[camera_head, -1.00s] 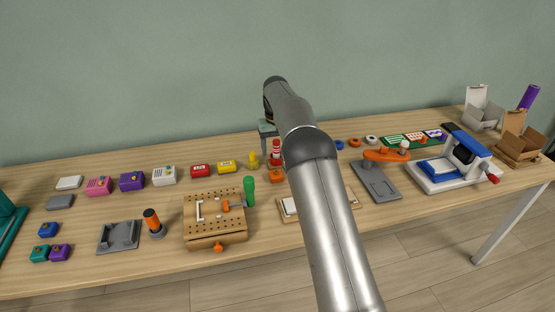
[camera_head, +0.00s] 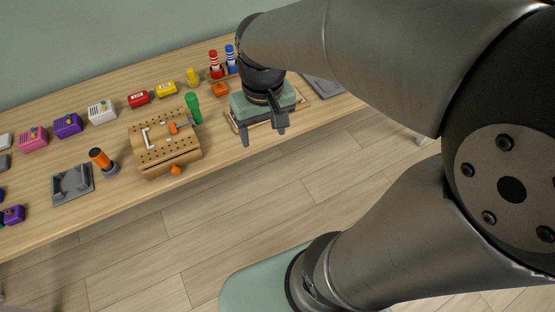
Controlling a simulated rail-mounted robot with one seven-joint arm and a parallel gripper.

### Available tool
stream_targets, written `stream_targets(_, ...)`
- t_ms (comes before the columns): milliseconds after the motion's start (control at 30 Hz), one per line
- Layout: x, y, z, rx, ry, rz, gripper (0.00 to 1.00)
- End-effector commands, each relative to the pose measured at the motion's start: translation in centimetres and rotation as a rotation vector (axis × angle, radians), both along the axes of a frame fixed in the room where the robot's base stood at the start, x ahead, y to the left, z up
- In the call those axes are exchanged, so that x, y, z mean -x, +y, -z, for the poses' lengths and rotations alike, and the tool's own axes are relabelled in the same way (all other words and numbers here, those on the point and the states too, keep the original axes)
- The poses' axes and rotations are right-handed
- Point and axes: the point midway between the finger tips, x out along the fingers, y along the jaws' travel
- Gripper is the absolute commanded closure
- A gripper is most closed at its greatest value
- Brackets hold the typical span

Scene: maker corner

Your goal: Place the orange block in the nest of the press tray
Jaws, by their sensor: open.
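The orange block (camera_head: 220,88), a small cube-like piece, sits on the table just in front of the red and blue striped posts. My gripper (camera_head: 264,132) is open and empty, fingers pointing down. It is to the right of the block and nearer the table's front edge, over a low wooden tray (camera_head: 231,121) that it partly hides. The white press with the blue tray is out of view now; it stood at the right part of the table in the earlier frame.
A wooden pegboard box (camera_head: 150,145) with an orange knob stands left of my gripper, with a green-handled tool (camera_head: 194,107) beside it. A grey fixture (camera_head: 72,184) and an orange-topped post (camera_head: 101,160) are farther left. Coloured boxes line the back. My arm covers the right side.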

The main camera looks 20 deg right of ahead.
Motion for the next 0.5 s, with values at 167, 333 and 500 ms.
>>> stream_targets(167, 6.4, -0.2, 2.4, 0.01, -0.003, -0.003, 0.33)
stream_targets(333, 7.6, -0.2, 3.1, 0.013, -0.002, -0.003, 0.33)
stream_targets(500, 7.6, -0.2, 3.0, 0.013, -0.001, -0.003, 0.33)
